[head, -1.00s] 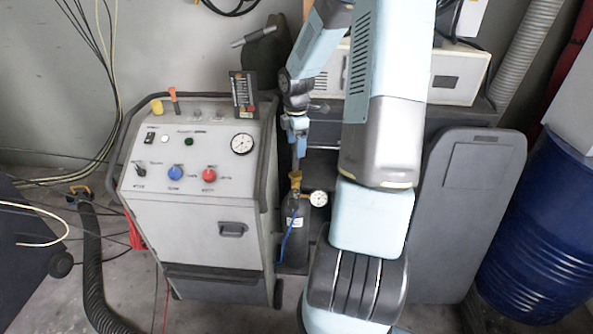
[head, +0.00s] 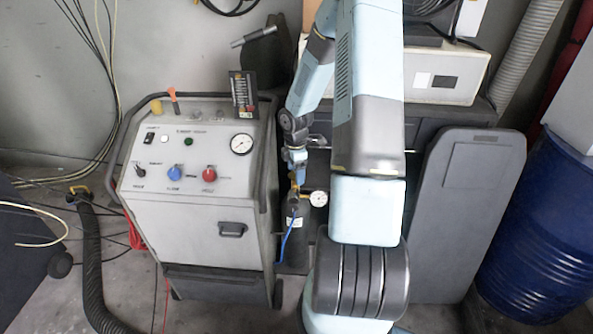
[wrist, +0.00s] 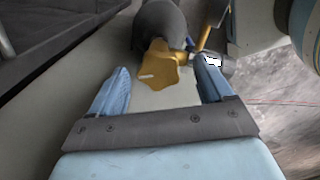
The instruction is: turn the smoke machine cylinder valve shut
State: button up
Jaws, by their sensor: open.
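The dark gas cylinder (head: 296,246) stands upright at the right side of the grey smoke machine (head: 205,215). A brass valve knob (wrist: 158,68) with a pale mark shows in the wrist view, in front of the dark rounded cylinder (wrist: 160,24). My gripper (wrist: 162,82) is open, with one blue finger to the left of the knob and one to the right. The knob appears between and slightly beyond the fingertips, and I cannot tell whether they touch it. In the head view my gripper (head: 297,175) is just above the cylinder top and hides the knob.
A pressure gauge (head: 319,198) sits right of the cylinder top, and a blue hose (head: 287,236) runs down its front. The machine's side handle rail (head: 268,160) is close to my gripper's left. A grey panel (head: 465,215) and blue drum (head: 540,235) stand further right.

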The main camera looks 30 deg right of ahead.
jog(key=shift+c, duration=0.3)
jog(key=c, duration=1)
jog(key=m, duration=0.4)
jog(key=shift+m, duration=0.4)
jog(key=o, duration=1.1)
jog(key=shift+c, duration=0.2)
notch_tip(320, 180, up, 14)
jog(key=shift+f, duration=0.15)
jog(key=shift+a, duration=0.1)
